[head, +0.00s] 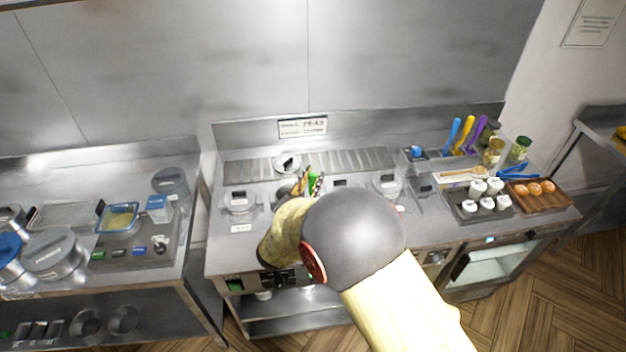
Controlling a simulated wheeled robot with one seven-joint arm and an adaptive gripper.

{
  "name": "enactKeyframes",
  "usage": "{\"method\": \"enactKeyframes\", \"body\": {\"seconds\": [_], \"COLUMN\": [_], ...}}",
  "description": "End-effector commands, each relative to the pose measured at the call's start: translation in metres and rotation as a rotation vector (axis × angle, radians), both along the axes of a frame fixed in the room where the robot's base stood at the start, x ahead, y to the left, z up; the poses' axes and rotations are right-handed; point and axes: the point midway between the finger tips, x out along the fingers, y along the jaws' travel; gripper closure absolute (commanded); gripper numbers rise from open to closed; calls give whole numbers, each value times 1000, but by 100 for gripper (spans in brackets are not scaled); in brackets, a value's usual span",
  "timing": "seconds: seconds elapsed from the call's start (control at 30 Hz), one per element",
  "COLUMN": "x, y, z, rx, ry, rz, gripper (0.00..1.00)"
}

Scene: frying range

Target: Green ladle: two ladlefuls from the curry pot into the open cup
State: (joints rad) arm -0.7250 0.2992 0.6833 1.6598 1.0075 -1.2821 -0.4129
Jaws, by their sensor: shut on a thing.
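My gripper (311,184) is over the middle of the range, mostly hidden behind my own forearm and wrist. It is shut on a slim green thing (307,173), which appears to be the green ladle's handle. The ladle's bowl is hidden. A dark round pot rim (284,190) shows just left of the gripper. I cannot tell whether it is the curry pot, or whether the ladle is in it. The open cup cannot be made out.
Lidded pots stand on the range at left (240,203) and right (387,184). Farther right are a dark tray of white containers (468,212), a brown tray of orange-topped items (562,195) and upright coloured handles (466,135). A left counter holds a blue-rimmed tray (103,226) and large lidded pots (54,257).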

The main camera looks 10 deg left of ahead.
Motion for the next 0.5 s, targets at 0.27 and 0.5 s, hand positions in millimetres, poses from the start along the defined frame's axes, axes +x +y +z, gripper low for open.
{"method": "enactKeyframes", "body": {"seconds": [0.27,0.5], "x": [0,0], "y": [0,0], "z": [43,74], "rx": [3,3], "ry": [-4,-2], "rz": [-1,0], "gripper": [100,100]}}
